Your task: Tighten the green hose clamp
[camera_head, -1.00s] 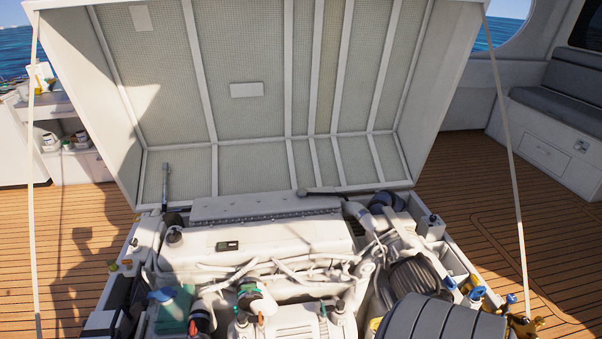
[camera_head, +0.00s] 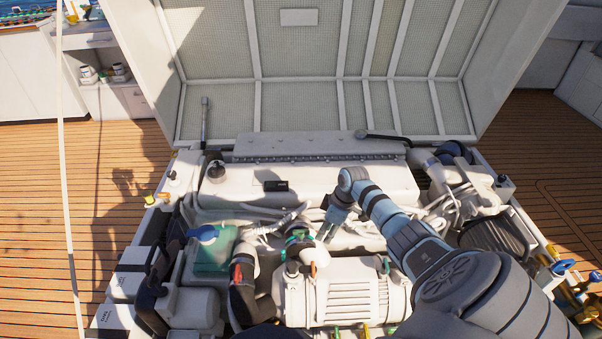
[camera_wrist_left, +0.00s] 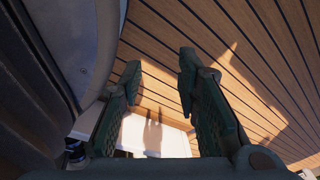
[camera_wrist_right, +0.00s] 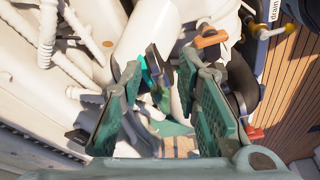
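The green hose clamp (camera_head: 297,239) sits on a hose near the middle front of the engine, and part of it is hidden by fittings. In the right wrist view a green band with a dark tab (camera_wrist_right: 149,70) shows beyond and between my fingertips; it looks like the clamp. My right gripper (camera_head: 327,228) is over the engine, just right of the clamp in the head view, pointing down. Its fingers (camera_wrist_right: 160,78) are apart with nothing held. My left gripper (camera_wrist_left: 158,70) is open and empty above the wooden deck, outside the head view.
The white engine (camera_head: 310,187) fills the hatch, with the raised lid (camera_head: 300,60) behind it. A green box with a blue cap (camera_head: 210,249) and a black hose with a red band (camera_head: 240,285) are left of the clamp. A ribbed white unit (camera_head: 350,291) lies in front.

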